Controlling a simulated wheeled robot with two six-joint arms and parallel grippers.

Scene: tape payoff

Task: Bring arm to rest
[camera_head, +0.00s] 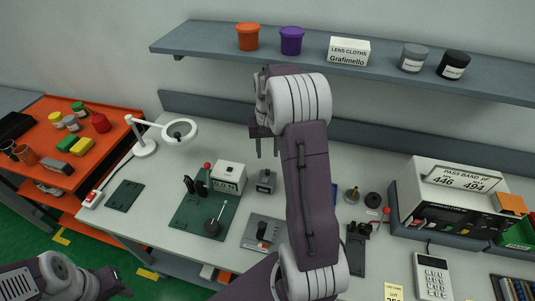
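My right arm rises through the middle of the view and bends over the white workbench (165,186). Its gripper (267,148) points down above the bench, with two dark fingers apart and nothing visible between them. Below it, apart from the fingers, stands a small grey block-like device (265,182). My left gripper (118,284) is low at the left, in front of the bench and over the floor. Its fingers are dark and partly cut off by the frame, so their opening is unclear.
A shelf (200,42) with tubs and a lens cloth box (348,51) hangs behind my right arm. A magnifier lamp (180,130), a green mat (190,228) and a pass band meter (460,190) stand on the bench. An orange cart (38,126) is at left.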

